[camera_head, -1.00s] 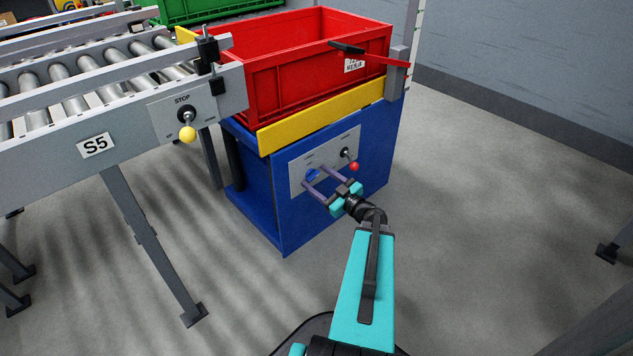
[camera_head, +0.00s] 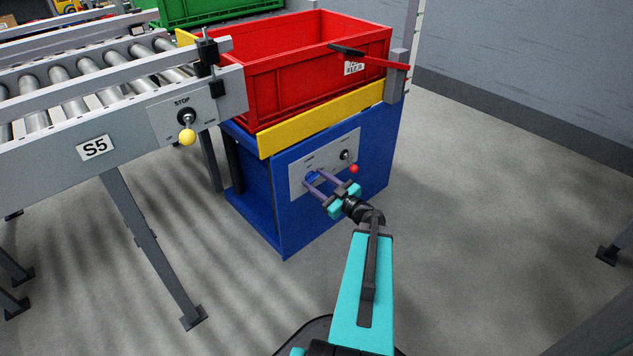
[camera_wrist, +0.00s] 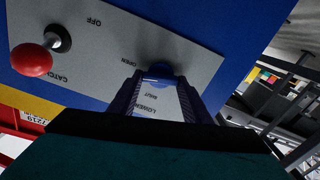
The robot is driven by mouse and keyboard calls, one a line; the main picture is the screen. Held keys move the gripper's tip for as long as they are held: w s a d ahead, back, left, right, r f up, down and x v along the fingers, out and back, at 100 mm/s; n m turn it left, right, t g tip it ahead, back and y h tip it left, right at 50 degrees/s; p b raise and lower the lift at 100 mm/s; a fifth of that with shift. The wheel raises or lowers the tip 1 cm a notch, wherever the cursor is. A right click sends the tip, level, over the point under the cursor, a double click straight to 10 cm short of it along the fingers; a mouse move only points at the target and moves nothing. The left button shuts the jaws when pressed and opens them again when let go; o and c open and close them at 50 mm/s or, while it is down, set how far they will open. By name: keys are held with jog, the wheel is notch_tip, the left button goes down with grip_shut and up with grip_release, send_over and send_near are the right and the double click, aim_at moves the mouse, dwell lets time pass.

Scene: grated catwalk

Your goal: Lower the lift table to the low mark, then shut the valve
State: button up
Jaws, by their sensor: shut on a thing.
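The lift table has a blue body (camera_head: 330,208) and a yellow top edge (camera_head: 320,122). A red crate (camera_head: 290,90) sits on it. On its grey panel (camera_head: 336,160) is a small blue valve knob (camera_head: 311,177), with OPEN and SHUT lettering near it in the wrist view. My gripper (camera_head: 313,178) reaches the panel with its fingers around the knob, shut on it. The knob also shows between the fingers in the wrist view (camera_wrist: 160,72). The fingers hide part of it, so its exact turn is unclear. A red-balled catch lever (camera_head: 354,169) is right of it.
A roller conveyor (camera_head: 75,92) marked S5 stands left, with a yellow-balled STOP lever (camera_head: 187,137). A red bar (camera_head: 372,58) with a black end crosses the crate's right corner, near an upright marked post (camera_head: 415,35).

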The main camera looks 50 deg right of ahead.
jog(key=shift+n, duration=0.3)
jog(key=shift+n+p, duration=0.35)
jog(key=shift+n, duration=0.85)
jog(key=n, duration=0.4)
jog(key=shift+a+f, duration=0.1)
jog(key=shift+a, duration=0.05)
jog(key=n+b, duration=0.1)
jog(key=n, duration=0.2)
jog(key=shift+f+n+b, duration=0.15)
jog(key=shift+n+b, duration=0.15)
jog(key=shift+n, duration=0.1)
jog(key=n+b, duration=0.1)
jog(key=n, duration=0.3)
jog(key=shift+b, duration=0.4)
jog(key=o, duration=1)
jog(key=shift+o, duration=0.2)
jog(key=shift+s, duration=0.1)
